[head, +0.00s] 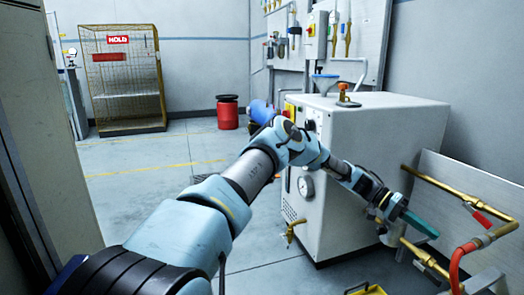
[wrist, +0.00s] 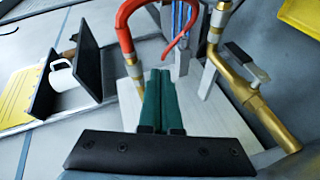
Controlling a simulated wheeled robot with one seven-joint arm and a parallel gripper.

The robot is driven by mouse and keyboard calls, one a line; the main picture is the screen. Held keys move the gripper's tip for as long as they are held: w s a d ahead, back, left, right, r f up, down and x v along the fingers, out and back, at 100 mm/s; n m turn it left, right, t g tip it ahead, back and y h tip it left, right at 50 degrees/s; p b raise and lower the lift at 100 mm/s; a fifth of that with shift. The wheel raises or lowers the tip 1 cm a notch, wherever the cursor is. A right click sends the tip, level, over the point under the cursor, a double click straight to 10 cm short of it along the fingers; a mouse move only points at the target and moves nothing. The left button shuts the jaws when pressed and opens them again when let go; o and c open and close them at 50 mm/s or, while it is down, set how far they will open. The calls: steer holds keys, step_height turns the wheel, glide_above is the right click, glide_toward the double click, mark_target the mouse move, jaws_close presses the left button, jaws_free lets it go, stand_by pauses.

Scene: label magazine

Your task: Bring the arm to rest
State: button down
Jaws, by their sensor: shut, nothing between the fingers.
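My arm reaches forward and to the right in the head view, over the floor in front of a white machine (head: 370,125). My gripper (head: 436,234) is at its end, near the brass pipes at the right. In the wrist view my gripper (wrist: 163,72) shows two green fingers lying side by side, shut, with nothing between them. The fingertips point toward a red hose (wrist: 125,35) and a pale panel. I cannot tell how far the fingertips are from the pipes.
Brass pipe (head: 455,188) with a red-handled valve runs close beside my gripper. A red hose (head: 457,268) rises below it. A yellow tray (head: 366,289) lies at the bottom edge. A wire cage (head: 123,78) and red drum (head: 228,112) stand far back. The left floor is clear.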

steer(key=w+a+r+n+t+y, duration=0.2)
steer(key=a+t, duration=0.1)
steer(key=a, duration=0.8)
steer(key=w+a+r+n+t+y+p, duration=0.1)
steer(key=w+a+n+t+y, duration=0.15)
steer(key=a, duration=0.95)
steer(key=w+a+r+n+t+y, duration=0.2)
steer(key=a+t, duration=0.2)
steer(key=a, duration=0.7)
steer(key=s+a+r+n+t+y, duration=0.1)
steer(key=s+a+r+n+t, duration=0.2)
steer(key=a, duration=0.8)
steer(key=s+a+r+n+t+y, duration=0.1)
steer(key=s+a+r+n, duration=0.3)
steer(key=a, duration=0.6)
step_height(320, 180, up, 37)
steer(key=s+p, duration=0.1)
steer(key=p, duration=3.7)
steer(key=shift+a+m+p, duration=0.25)
steer(key=shift+m+p, duration=0.1)
steer(key=shift+m, duration=0.1)
